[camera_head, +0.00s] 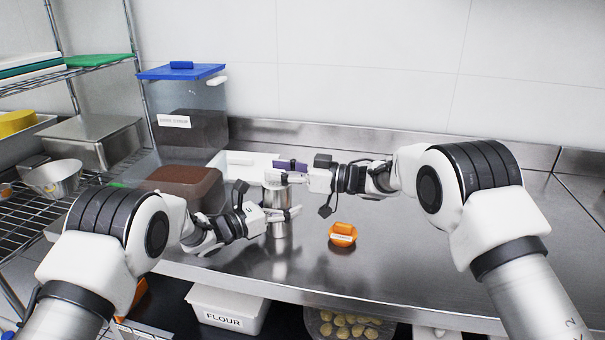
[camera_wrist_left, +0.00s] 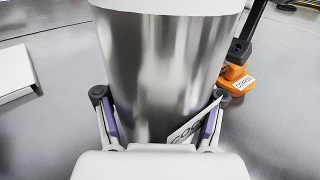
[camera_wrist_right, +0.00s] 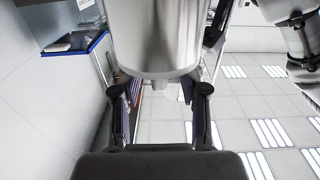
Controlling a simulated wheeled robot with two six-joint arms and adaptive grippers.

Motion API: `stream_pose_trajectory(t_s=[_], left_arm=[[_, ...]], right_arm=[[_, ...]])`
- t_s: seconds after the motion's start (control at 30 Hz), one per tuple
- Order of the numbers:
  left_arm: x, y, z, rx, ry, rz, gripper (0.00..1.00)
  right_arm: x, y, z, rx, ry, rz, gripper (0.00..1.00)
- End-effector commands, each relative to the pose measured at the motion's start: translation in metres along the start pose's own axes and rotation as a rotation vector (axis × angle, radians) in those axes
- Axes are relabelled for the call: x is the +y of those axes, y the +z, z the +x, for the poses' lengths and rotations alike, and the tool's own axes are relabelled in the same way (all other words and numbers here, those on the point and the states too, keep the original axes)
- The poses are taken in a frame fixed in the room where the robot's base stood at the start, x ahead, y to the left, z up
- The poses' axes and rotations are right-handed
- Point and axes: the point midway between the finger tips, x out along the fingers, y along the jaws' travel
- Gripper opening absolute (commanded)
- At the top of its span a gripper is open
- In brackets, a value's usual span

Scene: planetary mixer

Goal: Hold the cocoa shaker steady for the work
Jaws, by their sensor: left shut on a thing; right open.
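The cocoa shaker (camera_head: 279,229) is a shiny metal can, upright over the steel counter; I cannot tell if its base touches. My left gripper (camera_head: 282,214) is shut around its body from the left. In the left wrist view the shaker (camera_wrist_left: 160,65) fills the space between the fingers (camera_wrist_left: 160,125), and a white label is partly hidden by one finger. My right gripper (camera_head: 285,178) is open higher up, at the shaker's top. In the right wrist view its fingers (camera_wrist_right: 160,105) are spread apart, with the shaker (camera_wrist_right: 155,40) above and between them.
An orange labelled piece (camera_head: 342,235) lies on the counter right of the shaker. A blue-lidded clear bin (camera_head: 205,95) stands behind left, with a bin of brown powder (camera_head: 185,177) before it. A wire rack stands at left. The counter's right side (camera_head: 400,255) is clear.

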Motion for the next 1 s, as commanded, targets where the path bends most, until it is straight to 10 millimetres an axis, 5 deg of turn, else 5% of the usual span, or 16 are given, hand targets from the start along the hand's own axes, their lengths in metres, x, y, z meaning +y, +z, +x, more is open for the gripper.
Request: stream_pose_trajectory(t_s=[0.33,0.47,0.6,0.63,0.67,1.0], left_arm=[[-0.0002,-0.0007,-0.0001,0.001,0.000,-0.001,0.29],[-0.0002,-0.0007,0.0000,0.001,0.000,-0.001,0.29],[-0.0003,-0.0007,0.0000,0.001,0.000,-0.001,0.29],[-0.0003,-0.0007,0.0000,0.001,0.000,-0.001,0.29],[-0.0003,-0.0007,0.0000,0.001,0.000,-0.001,0.29],[-0.0004,-0.0007,0.0001,0.001,0.000,-0.001,0.29]], right_arm=[[0.0001,0.0000,0.0086,0.000,0.001,0.001,0.44],[0.0001,0.0000,0.0084,0.000,0.001,0.001,0.01],[0.0001,-0.0001,0.0084,0.000,0.000,0.001,0.00],[0.0001,-0.0002,0.0084,0.000,0.000,0.001,0.09],[0.0001,-0.0002,0.0084,0.000,0.000,0.001,0.00],[0.0001,-0.0058,0.0084,0.000,0.000,-0.001,0.00]])
